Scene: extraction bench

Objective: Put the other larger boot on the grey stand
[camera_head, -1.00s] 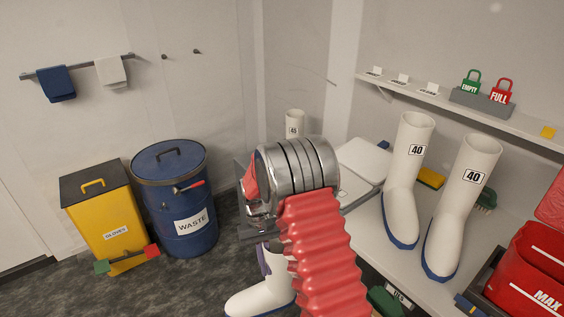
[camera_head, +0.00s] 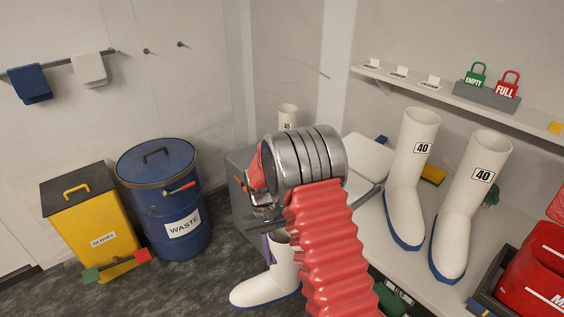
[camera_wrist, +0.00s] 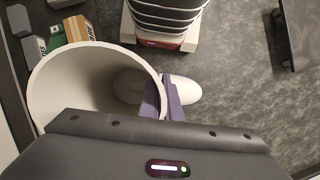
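A white boot (camera_head: 268,287) with a blue sole hangs below my gripper (camera_head: 268,235) in the head view, toe to the left. The wrist view looks into its wide open top (camera_wrist: 95,85), with the toe to the right. A purple finger pad lies against its rim there, and my gripper appears shut on the shaft wall.
Two white boots marked 40 (camera_head: 409,185) (camera_head: 466,215) stand on the bench (camera_head: 405,275) at right. A red container (camera_head: 540,280) is at the right edge. A yellow gloves bin (camera_head: 92,225) and a blue waste drum (camera_head: 165,205) stand left, with open floor before them.

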